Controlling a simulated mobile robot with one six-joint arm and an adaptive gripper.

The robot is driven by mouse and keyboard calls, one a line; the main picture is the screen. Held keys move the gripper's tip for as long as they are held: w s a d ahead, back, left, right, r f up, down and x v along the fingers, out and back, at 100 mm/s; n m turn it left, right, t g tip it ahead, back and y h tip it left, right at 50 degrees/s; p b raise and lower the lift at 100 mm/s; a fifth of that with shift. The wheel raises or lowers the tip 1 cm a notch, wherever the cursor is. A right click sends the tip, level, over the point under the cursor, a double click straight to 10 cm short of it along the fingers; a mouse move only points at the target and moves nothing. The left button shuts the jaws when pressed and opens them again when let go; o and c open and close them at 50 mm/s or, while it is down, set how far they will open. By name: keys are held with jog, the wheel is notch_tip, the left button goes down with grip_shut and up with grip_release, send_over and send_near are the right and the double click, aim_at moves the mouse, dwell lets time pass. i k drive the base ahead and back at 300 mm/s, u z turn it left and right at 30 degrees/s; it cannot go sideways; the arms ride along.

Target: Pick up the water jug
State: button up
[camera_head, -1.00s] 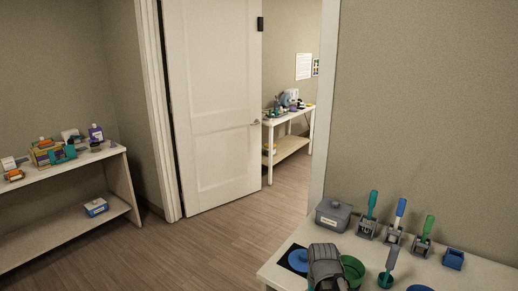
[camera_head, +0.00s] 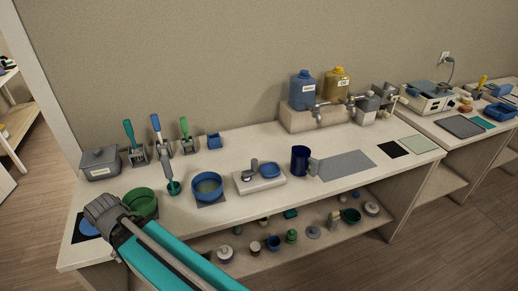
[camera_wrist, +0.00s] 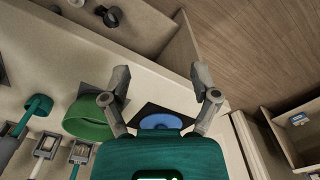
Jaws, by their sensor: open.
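A dark blue jug (camera_head: 300,160) with a grey handle on its right stands upright on the white table, right of centre, in the head view. It does not show in the wrist view. Farther back, a blue labelled container (camera_head: 303,90) and a yellow one (camera_head: 337,84) stand on a raised stand with taps; I cannot tell whether one of these is the water jug. My gripper (camera_wrist: 160,73) is open and empty in the wrist view, over the table's left end, far from the dark blue jug.
A blue disc on a black mat (camera_wrist: 180,108) and a green bowl (camera_wrist: 88,118) lie near my gripper. A blue bowl (camera_head: 207,186) and a scale-like device (camera_head: 260,177) stand between my arm and the jug. A grey mat (camera_head: 345,165) lies bare right of it.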

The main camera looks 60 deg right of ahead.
aim_at(300, 154)
jog(key=z, duration=2.5)
jog(key=k, duration=0.1)
jog(key=u, duration=0.3)
